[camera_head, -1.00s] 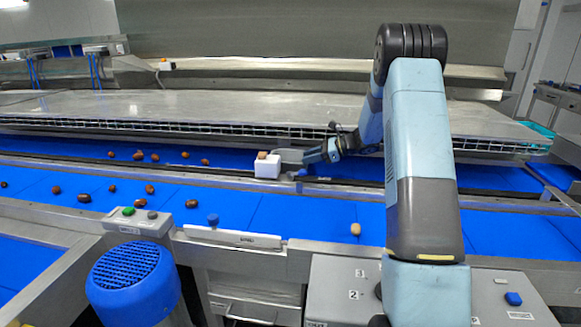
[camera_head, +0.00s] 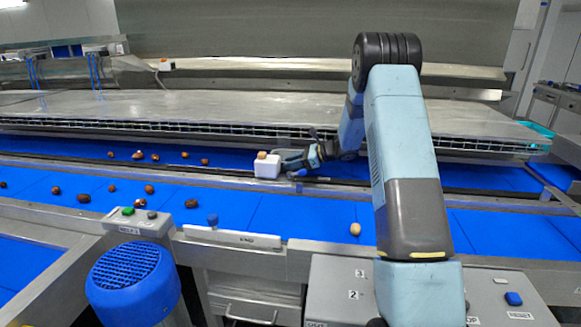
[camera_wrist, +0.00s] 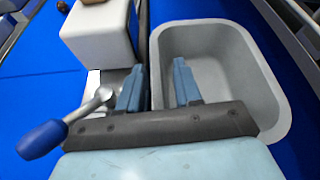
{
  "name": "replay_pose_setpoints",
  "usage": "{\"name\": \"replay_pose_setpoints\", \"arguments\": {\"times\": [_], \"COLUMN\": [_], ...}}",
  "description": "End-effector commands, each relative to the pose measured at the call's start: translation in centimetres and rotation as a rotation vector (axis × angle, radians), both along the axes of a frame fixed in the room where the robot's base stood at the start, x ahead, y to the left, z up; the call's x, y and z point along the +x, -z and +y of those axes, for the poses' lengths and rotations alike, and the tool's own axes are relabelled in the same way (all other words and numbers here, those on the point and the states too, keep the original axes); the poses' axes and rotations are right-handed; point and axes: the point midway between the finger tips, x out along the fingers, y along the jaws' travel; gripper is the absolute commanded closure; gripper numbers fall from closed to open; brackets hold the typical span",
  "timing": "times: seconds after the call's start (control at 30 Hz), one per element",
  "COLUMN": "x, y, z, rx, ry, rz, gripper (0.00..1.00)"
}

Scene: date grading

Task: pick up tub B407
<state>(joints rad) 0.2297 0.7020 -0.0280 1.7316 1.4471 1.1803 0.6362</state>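A pale grey, open-topped tub (camera_wrist: 262,78) with rounded corners lies right of centre in the wrist view and looks empty. I cannot read a B407 label on it. My gripper (camera_wrist: 158,66) is open, with its two blue fingers apart. The left finger is outside the tub's left wall and the right finger overlaps the tub's inside, so the wall shows between them. I cannot tell whether either finger touches it. In the head view my gripper (camera_head: 296,162) is just right of a white block, and the tub is hard to make out there.
The white block (camera_head: 266,168), with a brown piece on top, stands close left of the tub; it also shows in the wrist view (camera_wrist: 97,38). A blue-handled lever (camera_wrist: 42,139) is near my left finger. Dates lie on blue belts. A metal deck (camera_head: 230,108) is behind.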

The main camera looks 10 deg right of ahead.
Motion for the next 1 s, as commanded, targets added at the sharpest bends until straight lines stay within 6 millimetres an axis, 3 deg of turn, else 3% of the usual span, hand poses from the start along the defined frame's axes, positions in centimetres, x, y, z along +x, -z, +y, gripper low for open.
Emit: {"name": "replay_pose_setpoints", "arguments": {"times": [0.37,0.83,1.0], "x": [0.0,0.0,0.0], "y": [0.0,-0.1,-1.1], "z": [0.0,0.0,0.0], "rx": [0.000,0.000,0.000], "ry": [0.000,0.000,-0.001], "rz": [0.000,-0.001,-0.003], "gripper": [1.00,1.00,1.00]}}
